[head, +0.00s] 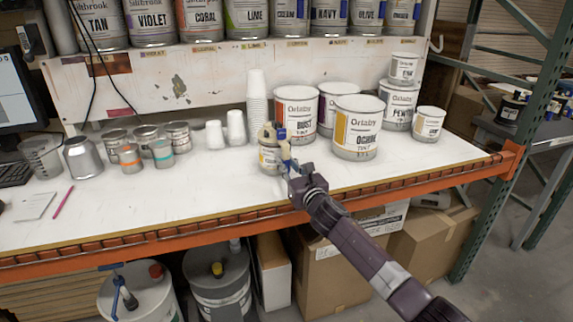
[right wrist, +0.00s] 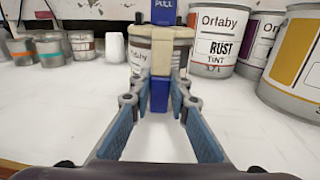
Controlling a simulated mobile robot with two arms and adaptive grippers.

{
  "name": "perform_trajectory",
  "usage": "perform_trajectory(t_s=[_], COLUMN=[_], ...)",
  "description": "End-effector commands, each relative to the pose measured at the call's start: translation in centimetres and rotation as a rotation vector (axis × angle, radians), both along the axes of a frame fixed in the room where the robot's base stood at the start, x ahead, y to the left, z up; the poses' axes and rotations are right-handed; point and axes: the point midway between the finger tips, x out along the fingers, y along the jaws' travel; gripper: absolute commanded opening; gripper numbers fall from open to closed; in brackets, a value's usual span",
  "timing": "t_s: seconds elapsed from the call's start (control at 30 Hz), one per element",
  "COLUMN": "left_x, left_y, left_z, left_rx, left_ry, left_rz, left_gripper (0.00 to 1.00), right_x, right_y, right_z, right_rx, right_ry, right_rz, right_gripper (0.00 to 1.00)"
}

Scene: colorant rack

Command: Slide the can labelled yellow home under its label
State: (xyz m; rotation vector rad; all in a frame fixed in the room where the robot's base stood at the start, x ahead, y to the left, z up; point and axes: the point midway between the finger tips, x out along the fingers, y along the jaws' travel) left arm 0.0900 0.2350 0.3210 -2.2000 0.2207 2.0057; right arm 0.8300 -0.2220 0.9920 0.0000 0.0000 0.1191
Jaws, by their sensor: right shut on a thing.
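My right gripper (head: 287,168) is over the bench and shut on a blue and cream tool (right wrist: 160,60) marked PULL. The tool stands upright between the fingers and also shows in the head view (head: 282,136). A small Orlaby can (right wrist: 143,72) is right behind it and partly hidden; I cannot tell whether they touch. On the shelf above is a row of large cans. The rightmost one (head: 403,12) has a yellow band, but its name is unreadable. I can read no can labelled yellow. My left gripper is out of view.
The shelf edge (head: 215,62) carries small labels under the cans. Orlaby cans, including a rust one (head: 295,112) and an ochre one (head: 357,128), stand right of the gripper. White cups (head: 257,95) stand behind it. The bench front left of the gripper is mostly clear.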

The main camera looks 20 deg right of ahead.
Motion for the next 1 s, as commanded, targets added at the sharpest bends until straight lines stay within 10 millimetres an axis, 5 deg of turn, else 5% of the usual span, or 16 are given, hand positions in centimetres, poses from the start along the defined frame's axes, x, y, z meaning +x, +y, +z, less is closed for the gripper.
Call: perform_trajectory(t_s=[1.0], left_x=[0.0], left_y=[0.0], left_z=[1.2], left_rx=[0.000], left_ry=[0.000], left_rz=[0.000], left_gripper=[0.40], right_x=[0.1], right_y=[0.1], right_z=[2.1], right_rx=[0.002], right_ry=[-0.017], right_rz=[0.005], right_gripper=[0.00])
